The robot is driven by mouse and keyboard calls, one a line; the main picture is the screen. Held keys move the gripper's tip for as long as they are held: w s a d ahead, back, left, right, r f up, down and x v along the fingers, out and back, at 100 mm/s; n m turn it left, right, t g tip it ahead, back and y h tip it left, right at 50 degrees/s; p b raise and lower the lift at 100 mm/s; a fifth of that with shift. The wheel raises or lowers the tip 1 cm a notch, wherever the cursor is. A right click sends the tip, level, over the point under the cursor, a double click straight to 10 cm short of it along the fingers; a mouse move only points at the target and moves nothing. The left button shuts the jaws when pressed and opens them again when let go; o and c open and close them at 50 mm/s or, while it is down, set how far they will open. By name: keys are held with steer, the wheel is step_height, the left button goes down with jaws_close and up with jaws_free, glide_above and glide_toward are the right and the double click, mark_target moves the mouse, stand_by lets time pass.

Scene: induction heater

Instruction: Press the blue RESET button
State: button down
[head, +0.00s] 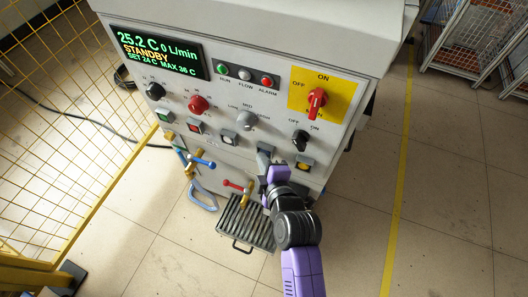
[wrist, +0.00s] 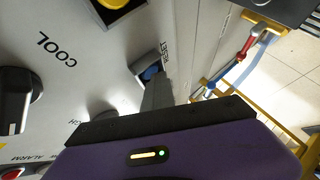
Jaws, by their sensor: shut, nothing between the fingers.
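The blue button (wrist: 152,73) shows in the wrist view, set in a dark square frame on the pale panel, partly covered by my fingers. In the head view this button is hidden behind my gripper (head: 264,157), which is at the lower button row between the white and yellow buttons. My gripper (wrist: 156,88) is shut and empty. Its fingertips overlap the edge of the blue button in the wrist view; I cannot tell whether they touch it.
A yellow button (head: 304,164) and a black knob (head: 300,140) are to the right. A white button (head: 229,138) is to the left. Valves with blue (head: 203,163) and red (head: 233,185) handles project below, above a grated tray (head: 246,224). A yellow mesh fence (head: 70,130) stands left.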

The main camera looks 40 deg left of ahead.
steer(key=shift+s+d, duration=0.25)
steer(key=shift+s, duration=0.55)
steer(key=shift+p, duration=0.3)
steer(key=shift+s+d+p, duration=0.2)
steer(key=shift+s+p, duration=0.1)
steer(key=shift+s, duration=0.55)
steer(key=shift+s+d+p, duration=0.2)
steer(key=shift+s+p, duration=0.1)
steer(key=shift+s, duration=0.5)
steer(key=shift+s+d+p, duration=0.2)
steer(key=shift+s+p, duration=0.1)
steer(key=shift+s, duration=0.55)
steer(key=s+d+p, duration=0.2)
steer(key=s+p, duration=0.2)
steer(key=s, duration=0.6)
steer(key=shift+s+d, duration=0.3)
